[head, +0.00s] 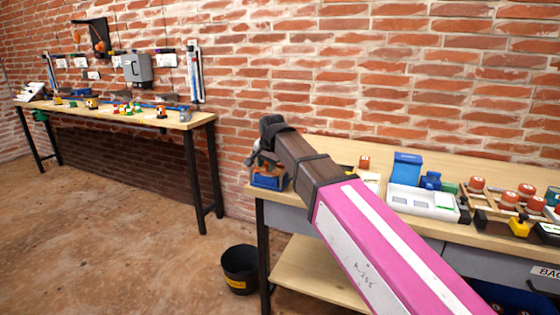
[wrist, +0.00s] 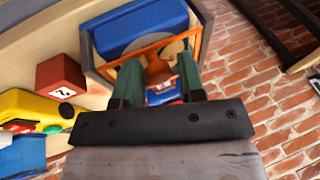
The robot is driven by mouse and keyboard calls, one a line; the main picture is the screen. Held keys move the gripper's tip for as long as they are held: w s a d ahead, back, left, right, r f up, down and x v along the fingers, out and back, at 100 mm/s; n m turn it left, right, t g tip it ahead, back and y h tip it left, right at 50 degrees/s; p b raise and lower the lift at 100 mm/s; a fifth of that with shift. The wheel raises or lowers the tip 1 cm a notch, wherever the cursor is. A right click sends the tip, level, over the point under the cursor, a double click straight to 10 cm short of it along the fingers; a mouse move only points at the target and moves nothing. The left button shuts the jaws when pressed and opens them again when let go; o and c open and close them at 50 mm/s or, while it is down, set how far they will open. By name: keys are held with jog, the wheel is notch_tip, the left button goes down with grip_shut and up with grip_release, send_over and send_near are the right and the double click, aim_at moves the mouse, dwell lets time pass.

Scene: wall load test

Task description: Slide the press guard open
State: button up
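The press appears to be the small unit with a blue base (head: 269,180) at the left end of the right-hand bench, partly hidden behind my wrist. In the wrist view it is a grey-edged frame (wrist: 92,58) around a blue block (wrist: 140,30). An orange bar (wrist: 135,50), possibly part of the guard, crosses the frame. My gripper (wrist: 160,78) is open at the frame's near side, its two green fingers apart. A reddish-brown knob (wrist: 158,72) shows between them, with no clear contact. My gripper (head: 254,157) is small and dark in the head view.
A red block (wrist: 60,78) and a yellow part (wrist: 30,108) lie left of the frame. A black bucket (head: 240,268) stands on the floor. A brick wall is behind.

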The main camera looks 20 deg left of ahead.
aim_at(267, 164)
jog(key=shift+d, duration=0.25)
jog(key=shift+a+r, duration=0.15)
jog(key=shift+r, duration=3.35)
